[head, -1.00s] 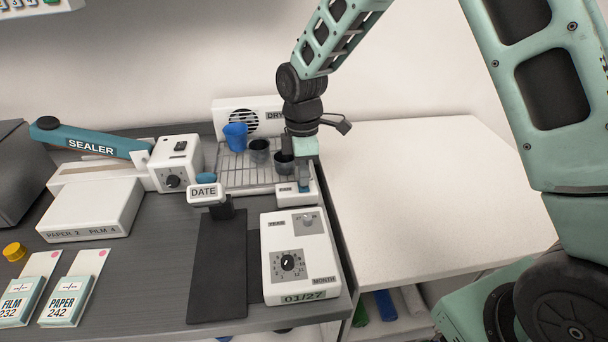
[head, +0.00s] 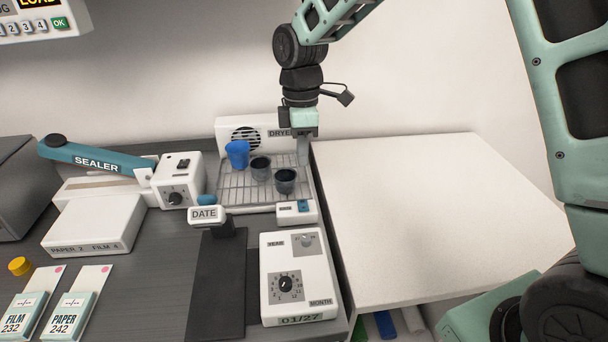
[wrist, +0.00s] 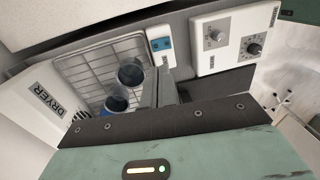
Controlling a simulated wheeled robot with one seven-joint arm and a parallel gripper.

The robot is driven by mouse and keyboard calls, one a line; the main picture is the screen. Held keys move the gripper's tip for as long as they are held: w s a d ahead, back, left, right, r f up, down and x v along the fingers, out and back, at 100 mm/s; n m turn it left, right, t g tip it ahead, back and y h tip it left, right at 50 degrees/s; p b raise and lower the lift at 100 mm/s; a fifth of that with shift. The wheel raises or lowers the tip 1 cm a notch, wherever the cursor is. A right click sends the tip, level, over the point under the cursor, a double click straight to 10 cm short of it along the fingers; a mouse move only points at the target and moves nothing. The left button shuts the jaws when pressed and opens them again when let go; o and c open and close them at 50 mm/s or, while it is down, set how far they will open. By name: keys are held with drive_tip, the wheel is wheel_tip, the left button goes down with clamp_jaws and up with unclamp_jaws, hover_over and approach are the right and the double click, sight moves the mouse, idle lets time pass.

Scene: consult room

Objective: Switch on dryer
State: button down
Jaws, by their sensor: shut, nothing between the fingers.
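The dryer (head: 262,127) is a white unit with a round fan grille and a wire rack (head: 235,190). It also shows in the wrist view (wrist: 48,100). A small white switch box (head: 288,219) with a blue rocker (head: 303,206) sits at the rack's front right corner. The rocker also shows in the wrist view (wrist: 163,43); I cannot tell which way it is set. My gripper (head: 304,161) is shut and empty, above the rack's right edge, behind and apart from the switch box. In the wrist view its fingers (wrist: 160,88) point toward the box side.
A blue cup (head: 237,154) and two dark cups (head: 260,169) (head: 285,181) stand on the rack, close left of my gripper. The date stamp (head: 204,214) and the year-month box (head: 296,265) are in front. The sealer (head: 95,160) is left. The white table (head: 420,210) at right is clear.

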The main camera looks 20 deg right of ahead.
sight(303, 208)
drive_tip(key=shift+w+r, duration=0.2)
drive_tip(key=shift+r, duration=1.6)
drive_tip(key=p, duration=0.1)
drive_tip(key=s+p, duration=0.1)
drive_tip(key=p, duration=0.1)
drive_tip(key=shift+s+a+r, duration=0.15)
drive_tip(key=shift+a, duration=0.1)
drive_tip(key=f+p, duration=0.1)
drive_tip(key=f, duration=0.3)
drive_tip(key=s+f+p, duration=0.1)
drive_tip(key=f, duration=0.4)
drive_tip(key=f+p, duration=0.2)
drive_tip(key=f, duration=0.2)
drive_tip(key=shift+s+a+f, duration=0.15)
drive_tip(key=shift+s+f, duration=0.15)
drive_tip(key=shift+s, duration=0.05)
drive_tip(key=shift+f, duration=0.2)
